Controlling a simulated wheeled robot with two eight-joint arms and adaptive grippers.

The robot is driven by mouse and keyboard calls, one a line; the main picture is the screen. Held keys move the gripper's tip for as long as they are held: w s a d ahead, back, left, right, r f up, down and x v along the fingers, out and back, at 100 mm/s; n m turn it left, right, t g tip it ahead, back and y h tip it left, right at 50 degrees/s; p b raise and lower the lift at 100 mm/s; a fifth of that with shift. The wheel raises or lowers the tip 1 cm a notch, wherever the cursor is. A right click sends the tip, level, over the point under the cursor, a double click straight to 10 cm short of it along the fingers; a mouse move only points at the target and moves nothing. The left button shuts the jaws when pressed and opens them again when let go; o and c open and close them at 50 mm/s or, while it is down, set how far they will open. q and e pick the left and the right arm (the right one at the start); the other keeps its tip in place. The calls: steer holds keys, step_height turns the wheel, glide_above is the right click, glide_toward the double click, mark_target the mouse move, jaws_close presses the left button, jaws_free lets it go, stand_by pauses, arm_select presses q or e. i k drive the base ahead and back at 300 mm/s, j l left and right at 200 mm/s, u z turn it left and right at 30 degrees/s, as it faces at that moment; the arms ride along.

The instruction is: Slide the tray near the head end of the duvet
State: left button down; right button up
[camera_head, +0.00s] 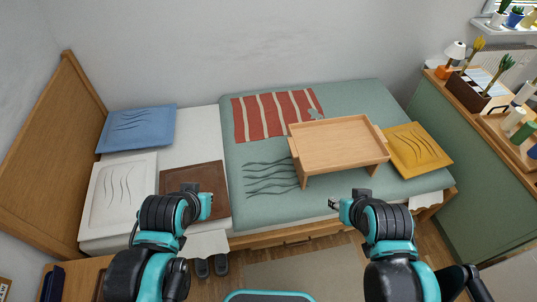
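A light wooden tray table (338,146) with a raised rim and short legs stands on the right half of the green duvet (265,207), far from the headboard. A flat dark brown piece (193,176), tray or cushion I cannot tell, lies on the white sheet beside the duvet's head-end edge. My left gripper (207,200) is in front of or over the brown piece and partly hides it; contact cannot be told. My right gripper (335,204) is near the bed's front edge, below the tray table and apart from it. Both grippers' fingers are too small to read.
A wooden headboard (55,150) is at left, with blue (138,128) and white (112,192) cushions near it. A striped red cloth (275,114) lies behind the tray table; a yellow cushion (419,148) lies right of it. A green cabinet (455,150) stands at right.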

mark_target(330, 145)
steer(key=i+l, duration=0.15)
steer(key=l, duration=0.3)
steer(key=i+l, duration=0.1)
steer(key=l, duration=0.3)
steer(key=i+l, duration=0.15)
steer(key=l, duration=0.3)
steer(key=i+l, duration=0.1)
steer(key=l, duration=0.3)
steer(key=i+l, duration=0.15)
steer(key=l, duration=0.3)
steer(key=i+l, duration=0.1)
steer(key=l, duration=0.3)
steer(key=i+l, duration=0.15)
steer(key=l, duration=0.3)
steer(key=i+l, duration=0.1)
steer(key=l, duration=0.3)
